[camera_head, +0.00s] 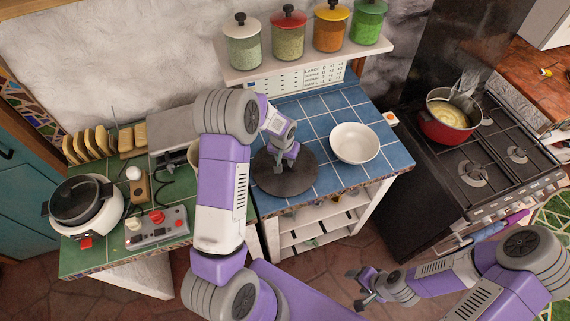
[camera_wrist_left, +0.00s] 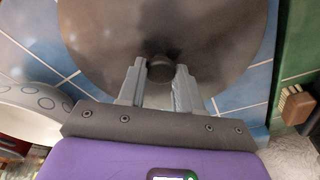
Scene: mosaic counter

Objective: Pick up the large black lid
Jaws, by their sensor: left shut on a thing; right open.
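The large black lid (camera_head: 287,180) is a dark round disc over the blue tiled counter, beside the white bowl. In the left wrist view the lid (camera_wrist_left: 160,25) fills the upper middle, with its round black knob (camera_wrist_left: 160,68) between my fingers. My left gripper (camera_head: 283,163) reaches down to the middle of the lid and is shut on the knob; its fingers also show in the left wrist view (camera_wrist_left: 158,82). Whether the lid touches the counter is unclear. My right gripper (camera_head: 361,288) is open and empty, low in front of the stove.
A white bowl (camera_head: 354,143) stands right of the lid. A shelf (camera_head: 300,62) with several jars hangs behind. The stove holds a red pot (camera_head: 447,124). Left of my left arm are a white cooker (camera_head: 85,208), a control box (camera_head: 157,227) and a toast rack.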

